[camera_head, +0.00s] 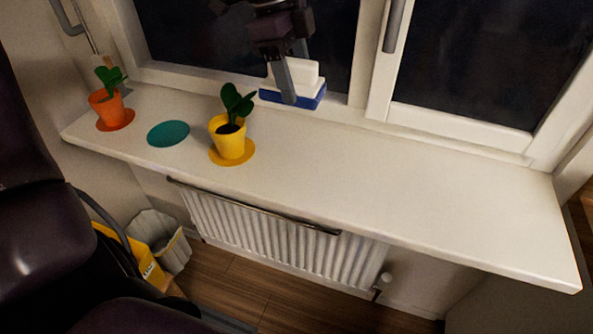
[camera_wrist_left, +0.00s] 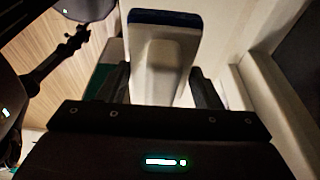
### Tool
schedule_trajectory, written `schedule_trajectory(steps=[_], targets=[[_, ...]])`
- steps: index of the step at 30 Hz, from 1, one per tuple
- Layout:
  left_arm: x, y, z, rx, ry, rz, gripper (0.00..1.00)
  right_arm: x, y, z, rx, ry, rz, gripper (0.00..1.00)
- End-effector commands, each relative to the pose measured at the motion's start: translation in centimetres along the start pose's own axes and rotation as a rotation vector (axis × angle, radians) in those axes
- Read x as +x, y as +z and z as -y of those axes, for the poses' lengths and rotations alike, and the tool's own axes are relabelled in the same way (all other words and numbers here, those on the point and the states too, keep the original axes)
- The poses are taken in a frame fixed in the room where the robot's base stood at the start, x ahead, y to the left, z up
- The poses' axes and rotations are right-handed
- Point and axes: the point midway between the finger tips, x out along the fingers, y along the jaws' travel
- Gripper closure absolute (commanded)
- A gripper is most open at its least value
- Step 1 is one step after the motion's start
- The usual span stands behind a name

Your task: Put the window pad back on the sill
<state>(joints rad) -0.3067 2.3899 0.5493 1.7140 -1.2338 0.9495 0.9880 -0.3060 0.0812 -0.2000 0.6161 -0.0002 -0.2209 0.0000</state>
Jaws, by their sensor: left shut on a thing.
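The window pad (camera_head: 309,91) has a white body with a raised white grip and a dark blue underside. My left gripper (camera_head: 295,76) comes down from the top of the head view and is shut on the pad's raised grip. In the left wrist view the pad (camera_wrist_left: 178,35) extends beyond my left fingers (camera_wrist_left: 160,74), its blue edge farthest away. The pad is near the window's lower frame, at the back of the white sill (camera_head: 400,185). I cannot tell whether it touches anything. My right gripper is out of view.
A yellow pot with a plant (camera_head: 230,140) stands on a yellow disc just left of the pad. A teal disc (camera_head: 168,133) lies bare farther left, then an orange pot with a plant (camera_head: 107,107). The sill's right half is clear. A radiator (camera_head: 280,240) is below.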

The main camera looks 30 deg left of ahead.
Motion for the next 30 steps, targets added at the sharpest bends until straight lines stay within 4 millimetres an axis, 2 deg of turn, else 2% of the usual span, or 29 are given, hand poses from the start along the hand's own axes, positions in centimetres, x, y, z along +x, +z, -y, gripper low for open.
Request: schedule_trajectory(steps=[1, 5, 12, 15, 20, 27, 30], targets=[[1.4, 0.4, -0.1, 0.000, 0.007, -0.004, 0.60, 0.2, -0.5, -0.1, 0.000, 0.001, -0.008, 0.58], [4.8, 1.3, -0.1, 0.000, 0.007, -0.004, 0.60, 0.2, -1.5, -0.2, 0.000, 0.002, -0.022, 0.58], [10.6, 2.9, -0.1, -0.002, 0.006, -0.004, 0.60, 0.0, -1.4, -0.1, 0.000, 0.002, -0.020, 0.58], [12.2, 3.3, -0.1, -0.001, 0.004, -0.004, 0.60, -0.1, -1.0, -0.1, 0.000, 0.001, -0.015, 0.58], [13.4, 3.6, 0.0, -0.001, 0.003, -0.003, 0.60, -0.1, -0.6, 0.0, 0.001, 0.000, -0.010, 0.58], [16.6, 4.5, -0.1, -0.001, 0.004, -0.003, 0.60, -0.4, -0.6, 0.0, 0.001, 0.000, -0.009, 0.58], [17.2, 4.7, 0.0, -0.001, 0.002, -0.003, 0.60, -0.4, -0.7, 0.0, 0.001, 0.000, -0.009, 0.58]])
